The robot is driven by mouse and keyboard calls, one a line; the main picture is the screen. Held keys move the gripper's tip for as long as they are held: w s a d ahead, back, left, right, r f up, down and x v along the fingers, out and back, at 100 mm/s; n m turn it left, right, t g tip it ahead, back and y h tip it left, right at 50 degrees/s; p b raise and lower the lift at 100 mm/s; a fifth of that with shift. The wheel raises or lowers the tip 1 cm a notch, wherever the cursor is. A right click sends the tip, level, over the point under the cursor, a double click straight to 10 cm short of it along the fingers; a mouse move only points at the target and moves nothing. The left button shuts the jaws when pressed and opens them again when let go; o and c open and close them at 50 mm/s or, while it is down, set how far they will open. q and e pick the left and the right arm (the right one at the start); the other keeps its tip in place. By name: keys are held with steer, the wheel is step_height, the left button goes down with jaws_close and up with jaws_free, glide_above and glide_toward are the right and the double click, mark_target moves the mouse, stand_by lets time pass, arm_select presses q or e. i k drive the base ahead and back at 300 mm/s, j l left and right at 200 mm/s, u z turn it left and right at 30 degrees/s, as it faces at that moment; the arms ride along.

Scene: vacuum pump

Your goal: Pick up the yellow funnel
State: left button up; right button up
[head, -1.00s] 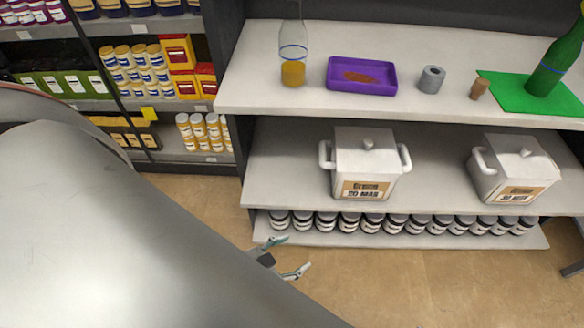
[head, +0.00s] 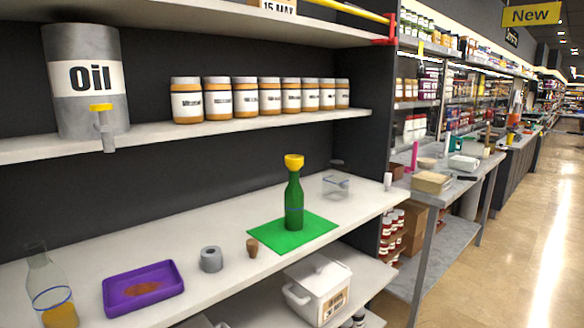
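The yellow funnel (head: 294,161) sits in the mouth of a green bottle (head: 294,203). Neither of my grippers shows in this view, and nothing is touching the funnel.
Left of the mat stand a cork (head: 252,247), a grey ring (head: 211,259), a purple tray (head: 143,300) and a clear bottle (head: 60,314) with orange liquid. A clear container (head: 336,186) stands behind the mat. An upper shelf (head: 215,128) with jars and an oil drum (head: 85,58) overhangs the back.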

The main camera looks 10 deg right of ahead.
mark_target(294, 162)
steer(key=i+l+u, duration=0.1)
steer(key=l, duration=0.45)
steer(key=i+l+u, duration=0.1)
steer(key=l, duration=0.45)
steer(key=i+l+u, duration=0.1)
steer(key=i+l, duration=0.15)
steer(key=l, duration=0.35)
steer(key=i+l+u, duration=0.1)
steer(key=l, duration=0.45)
steer(key=i+l+u, duration=0.1)
steer(key=l, duration=0.5)
